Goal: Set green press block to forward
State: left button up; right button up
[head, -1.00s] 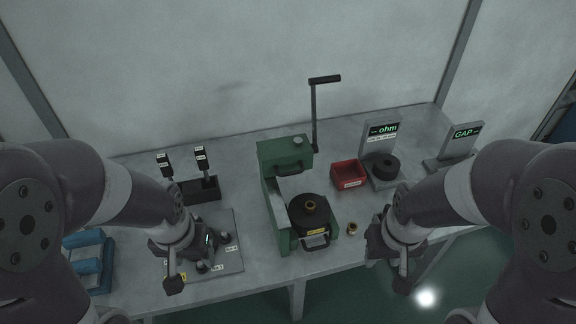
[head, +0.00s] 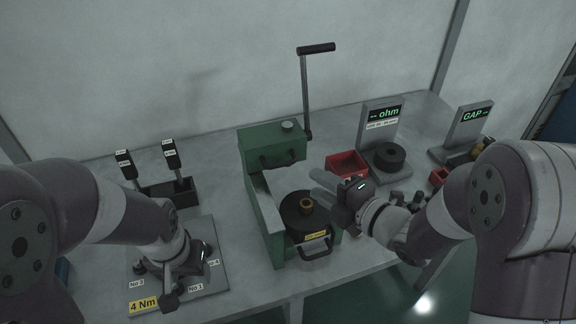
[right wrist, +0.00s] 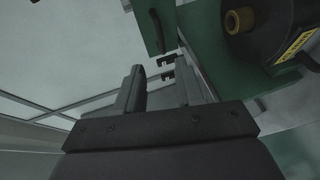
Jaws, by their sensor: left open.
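The green press (head: 262,215) stands mid-table, with its green press block (head: 272,143) at the top back, a dark handle on its front. The block also shows in the right wrist view (right wrist: 152,22). A black round die (head: 296,222) with a brass ring (head: 306,204) sits in front of and below the block. My right gripper (head: 318,184) is over the press's right side, in front of the block; its fingers in the right wrist view (right wrist: 160,90) are apart and empty. My left gripper (head: 165,288) is open, low over the grey plate at left.
A red bin (head: 347,163) and a display stand with a black disc (head: 389,156) are right of the press. A tall lever (head: 305,95) rises behind it. A labelled plate (head: 205,300) and a black holder (head: 160,195) lie left.

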aim_at(284, 165)
jog(key=p+x, duration=0.1)
jog(key=x, duration=0.9)
jog(key=shift+w+a+f, duration=0.2)
jog(key=shift+w+f, duration=0.05)
jog(key=shift+w, duration=0.1)
grip_shut()
